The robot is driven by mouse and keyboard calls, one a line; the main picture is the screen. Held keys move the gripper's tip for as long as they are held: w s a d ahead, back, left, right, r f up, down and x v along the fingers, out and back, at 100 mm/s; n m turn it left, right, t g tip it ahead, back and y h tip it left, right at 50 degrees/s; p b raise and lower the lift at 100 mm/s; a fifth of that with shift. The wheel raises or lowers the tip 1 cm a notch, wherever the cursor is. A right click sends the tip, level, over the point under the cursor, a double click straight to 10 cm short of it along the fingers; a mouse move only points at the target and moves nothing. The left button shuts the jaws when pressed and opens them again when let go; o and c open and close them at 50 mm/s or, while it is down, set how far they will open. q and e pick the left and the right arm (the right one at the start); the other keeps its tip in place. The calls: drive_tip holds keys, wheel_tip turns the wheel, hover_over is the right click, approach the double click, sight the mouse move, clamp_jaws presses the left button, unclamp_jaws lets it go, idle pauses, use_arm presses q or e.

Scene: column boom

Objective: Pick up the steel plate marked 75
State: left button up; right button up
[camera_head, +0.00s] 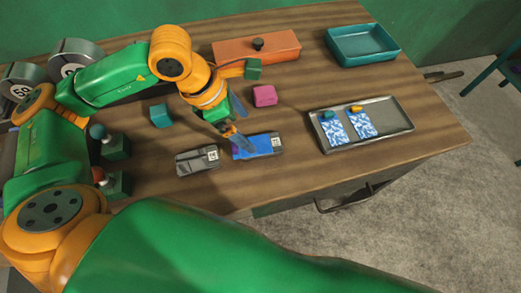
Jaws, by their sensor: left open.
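A flat grey metal-looking plate (190,163) lies on the wooden table, with a white label at its right end; the label is too small to read. A blue plate (264,146) with a similar unreadable label lies just right of it. Two round grey discs with numbered white labels stand at the far left: one (22,78) seems to read 50, the other (75,50) is partly covered by my arm.
A pink block (264,96), a teal block (161,115) and an orange box (270,45) lie near the gripper. A metal tray (385,130) with blue-white packets and a teal bin (362,45) stand right. Small knobbed green blocks (116,147) stand left.

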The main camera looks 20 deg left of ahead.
sight(259, 144)
use_arm(q)
drive_tip(key=shift+d+f+p, duration=0.25)
drive_tip(key=shift+f+p, duration=0.05)
drive_tip(key=shift+f, duration=0.1)
drive_tip(key=x, duration=0.1)
drive_tip(key=p+x, duration=0.1)
drive_tip(key=x, duration=0.3)
drive_tip(key=shift+s+d+f+p, duration=0.15)
drive_tip(key=shift+s+f+p, duration=0.05)
drive_tip(key=shift+s+p, duration=0.1)
drive_tip(key=shift+w+f, duration=0.15)
clamp_jaws()
